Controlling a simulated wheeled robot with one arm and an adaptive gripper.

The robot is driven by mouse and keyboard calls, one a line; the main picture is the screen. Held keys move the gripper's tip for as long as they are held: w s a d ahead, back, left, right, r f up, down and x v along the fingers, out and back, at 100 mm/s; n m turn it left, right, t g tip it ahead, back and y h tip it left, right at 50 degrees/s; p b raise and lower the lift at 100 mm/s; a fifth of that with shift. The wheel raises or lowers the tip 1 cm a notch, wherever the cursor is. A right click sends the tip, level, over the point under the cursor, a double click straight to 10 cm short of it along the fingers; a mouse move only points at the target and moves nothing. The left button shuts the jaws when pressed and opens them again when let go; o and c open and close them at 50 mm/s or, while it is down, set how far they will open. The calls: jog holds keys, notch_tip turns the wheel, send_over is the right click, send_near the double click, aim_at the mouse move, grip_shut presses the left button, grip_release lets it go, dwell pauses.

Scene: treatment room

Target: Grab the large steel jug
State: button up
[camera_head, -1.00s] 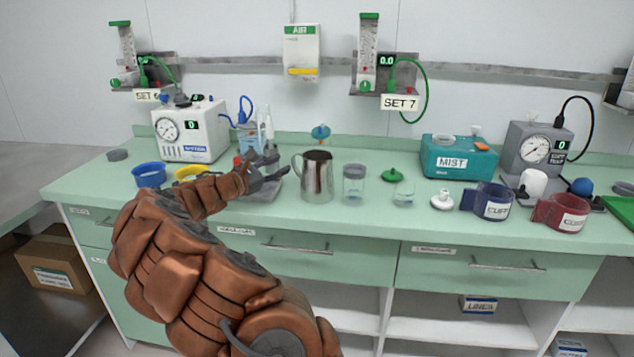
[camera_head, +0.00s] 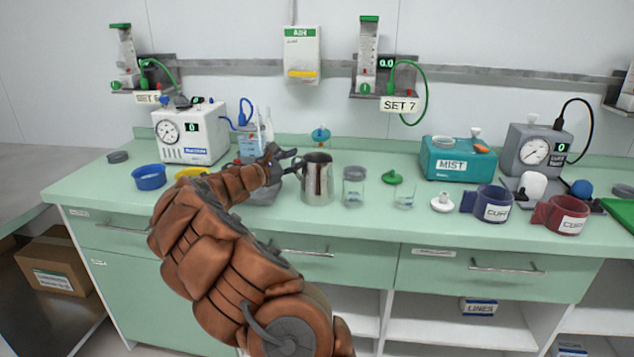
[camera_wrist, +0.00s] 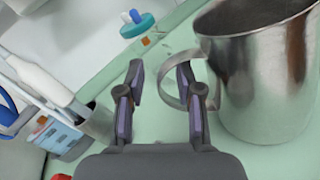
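The large steel jug (camera_head: 319,182) stands upright on the green counter, its handle side towards my gripper (camera_head: 293,162). In the wrist view the jug (camera_wrist: 270,85) fills the right side. Its handle (camera_wrist: 163,88) shows between the two fingers of my gripper (camera_wrist: 160,76). The fingers are apart. The right finger overlaps the handle's loop in the picture; I cannot tell whether it is inside the loop or touching. In the head view my gripper hides most of the handle.
A clear jar (camera_head: 353,188) stands just right of the jug, with a green lid piece (camera_head: 392,177) beyond it. A white gauge machine (camera_head: 190,133) and a blue ring cup (camera_head: 149,177) are on the left. The counter's front edge (camera_head: 370,229) is clear.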

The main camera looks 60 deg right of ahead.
grip_shut()
dwell(0.6)
